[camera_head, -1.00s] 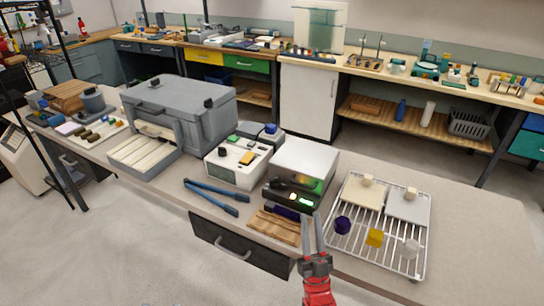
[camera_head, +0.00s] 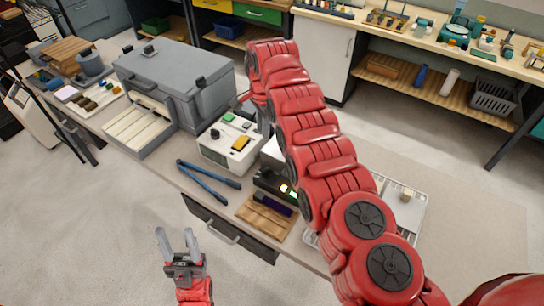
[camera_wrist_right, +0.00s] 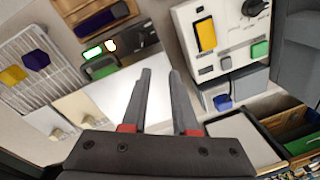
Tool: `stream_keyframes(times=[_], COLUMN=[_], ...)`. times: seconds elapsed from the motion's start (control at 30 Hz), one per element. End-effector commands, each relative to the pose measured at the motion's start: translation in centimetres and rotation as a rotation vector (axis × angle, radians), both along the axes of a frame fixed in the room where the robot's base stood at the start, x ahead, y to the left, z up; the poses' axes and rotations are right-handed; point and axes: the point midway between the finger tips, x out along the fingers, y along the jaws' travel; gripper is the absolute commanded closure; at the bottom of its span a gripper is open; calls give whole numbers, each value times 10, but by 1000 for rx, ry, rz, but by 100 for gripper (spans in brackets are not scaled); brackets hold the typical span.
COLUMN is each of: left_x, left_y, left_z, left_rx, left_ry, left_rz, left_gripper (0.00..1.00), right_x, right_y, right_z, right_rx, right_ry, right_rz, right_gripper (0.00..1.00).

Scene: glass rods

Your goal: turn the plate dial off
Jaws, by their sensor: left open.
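The hot plate, a box with a pale top and black front, is mostly behind my right arm in the head view; its dark front (camera_head: 268,186) with a lit green display shows. In the right wrist view its pale top (camera_wrist_right: 62,112) and a dark round shape like the dial (camera_wrist_right: 137,37) beside the lit displays show. My left gripper (camera_head: 178,236) is open and empty, in front of the bench over the floor.
The white control box (camera_head: 216,152) has yellow and green buttons and a black knob. A wire rack (camera_head: 410,218) is right of the hot plate; a grey box (camera_head: 165,75) stands left.

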Motion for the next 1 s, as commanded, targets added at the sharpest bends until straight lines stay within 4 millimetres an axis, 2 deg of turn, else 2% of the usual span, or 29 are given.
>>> stream_keyframes(times=[0.03,0.1,0.23,0.57,0.87,0.9,1.0], left_x=[0,0,0,0,0,0,0], left_y=[0,0,0,0,0,0,0], left_z=[0,-1,-11,-72,-129,-121,-119], left_rx=[0,0,0,0,0,0,0], left_ry=[0,0,0,0,0,1,0], left_rz=[0,0,0,0,0,0,0], left_gripper=[50,50,50,50,50,50,50], right_x=[-10,-22,-29,-28,-28,-29,-29], right_y=[0,0,-1,-1,0,2,1], right_z=[11,17,12,-46,-107,-106,-121], right_rx=[-7,-17,-23,-22,-22,-20,-22], right_ry=[35,80,106,101,102,104,104], right_rz=[-16,-34,-44,-44,-43,-42,-41], right_gripper=[72,72,72,72,72,72,72])
